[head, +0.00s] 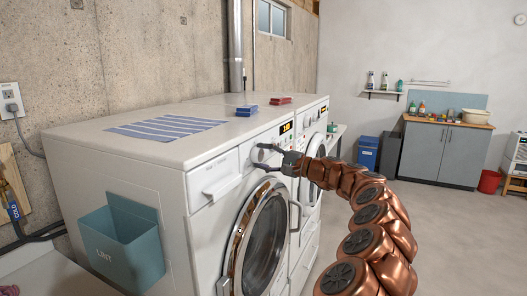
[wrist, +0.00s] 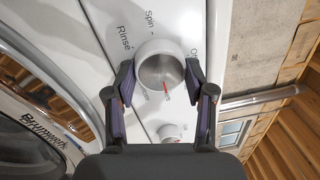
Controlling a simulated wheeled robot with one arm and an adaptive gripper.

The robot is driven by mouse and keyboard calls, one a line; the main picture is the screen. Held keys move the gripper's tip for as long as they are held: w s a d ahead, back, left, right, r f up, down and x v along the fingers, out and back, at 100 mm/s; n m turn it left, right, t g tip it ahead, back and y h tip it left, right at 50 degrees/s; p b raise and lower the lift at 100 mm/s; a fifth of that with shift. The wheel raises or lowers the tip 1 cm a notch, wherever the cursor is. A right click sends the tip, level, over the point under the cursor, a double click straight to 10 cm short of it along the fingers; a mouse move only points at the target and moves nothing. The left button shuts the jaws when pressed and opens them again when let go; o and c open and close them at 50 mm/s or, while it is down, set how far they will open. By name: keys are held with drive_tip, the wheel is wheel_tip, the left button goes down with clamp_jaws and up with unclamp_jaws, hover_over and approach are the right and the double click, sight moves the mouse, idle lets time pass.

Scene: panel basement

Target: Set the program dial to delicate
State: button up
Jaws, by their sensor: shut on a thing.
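The program dial (wrist: 160,72) is a round white and grey knob with a red pointer mark, on the white washer's front panel. In the wrist view, the labels "Rinse", "Spin" and part of "O" show around it; other labels are covered. The red mark points toward the lower side of the picture, and I cannot tell which program it is at. My gripper (wrist: 156,84) has its two dark fingers on either side of the dial, shut on it. In the head view, my gripper (head: 265,158) reaches the panel of the near washer (head: 213,183) from the right.
A smaller knob (wrist: 170,131) sits beside the dial. The washer has a round door (head: 262,240), a detergent drawer (head: 216,178) and a lit display (head: 285,128). A lint bin (head: 122,245) hangs on its side. Blue and red boxes lie on top. The floor to the right is free.

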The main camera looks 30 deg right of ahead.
drive_tip(key=m+p, duration=0.4)
drive_tip(key=m, duration=0.2)
drive_tip(key=shift+s+m+h+p, duration=0.1)
drive_tip(key=shift+m+h+p, duration=0.2)
drive_tip(key=shift+m+p, duration=0.1)
drive_tip(key=shift+a+f+m+p, duration=0.1)
drive_tip(key=shift+f+m+p, duration=0.05)
drive_tip(key=shift+m+p, duration=1.15)
drive_tip(key=shift+f+m, duration=0.1)
drive_tip(key=shift+m, duration=0.3)
drive_tip(key=o, duration=1.2)
drive_tip(key=shift+c, duration=0.2)
drive_tip(key=shift+s, duration=0.1)
drive_tip(key=v, duration=1.2)
drive_tip(key=shift+a, duration=0.15)
